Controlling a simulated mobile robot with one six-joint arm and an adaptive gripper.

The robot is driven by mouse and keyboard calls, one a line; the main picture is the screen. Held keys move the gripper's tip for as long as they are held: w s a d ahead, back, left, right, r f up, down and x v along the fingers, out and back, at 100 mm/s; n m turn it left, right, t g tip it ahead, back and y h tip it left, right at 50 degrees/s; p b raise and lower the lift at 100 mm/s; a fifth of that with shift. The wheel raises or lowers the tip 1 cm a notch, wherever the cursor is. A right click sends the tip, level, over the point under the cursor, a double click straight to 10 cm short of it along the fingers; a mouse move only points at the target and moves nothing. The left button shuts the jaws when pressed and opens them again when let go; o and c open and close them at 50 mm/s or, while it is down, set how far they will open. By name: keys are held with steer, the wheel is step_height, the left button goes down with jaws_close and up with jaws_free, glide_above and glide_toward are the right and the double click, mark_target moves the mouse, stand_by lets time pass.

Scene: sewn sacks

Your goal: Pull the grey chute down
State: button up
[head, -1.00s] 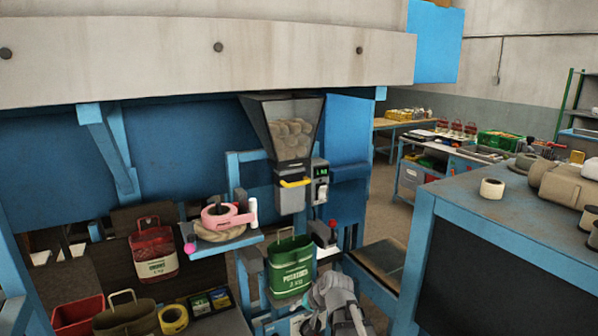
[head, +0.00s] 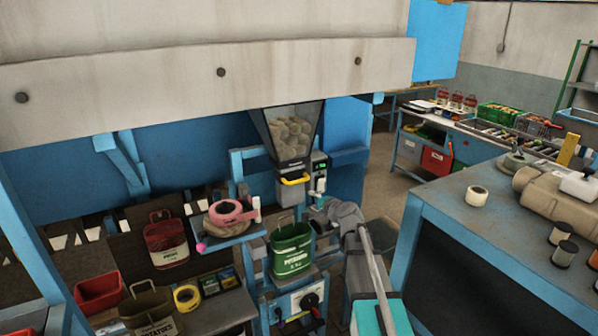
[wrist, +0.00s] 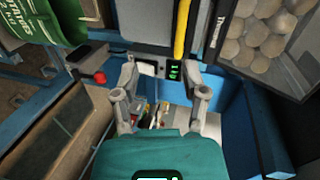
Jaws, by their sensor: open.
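The grey chute (head: 287,193) hangs below the clear hopper (head: 290,132) of round potatoes and has a yellow handle (head: 296,181) across its front. In the wrist view the chute (wrist: 148,18) is at the top, with the yellow handle (wrist: 181,30) along its right side. My gripper (wrist: 160,94) is open and empty, its two fingers spread below the chute in that view and apart from the handle. In the head view my gripper (head: 328,209) is to the right of the chute and a little lower; its fingertips are hard to make out.
A green sack (head: 292,247) stands open below the chute. A control box (head: 319,172) is beside the chute's right side. A shelf with a pink ring (head: 230,213) is to the left. A blue-framed bench (head: 470,225) with jars and rolls is at the right.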

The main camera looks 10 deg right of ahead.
mark_target(300, 182)
steer(key=r, duration=0.1)
steer(key=w+d+r+m, duration=0.1)
steer(key=shift+w+d+r+t+h+p, duration=0.15)
steer(key=shift+d+r+t+h+p, duration=0.15)
steer(key=shift+t+p, duration=0.1)
steer(key=b+x, duration=0.3)
steer(key=x, duration=1)
steer(key=shift+w+a+f, duration=0.1)
steer(key=shift+w+a, duration=0.1)
steer(key=shift+w, duration=0.15)
jaws_close()
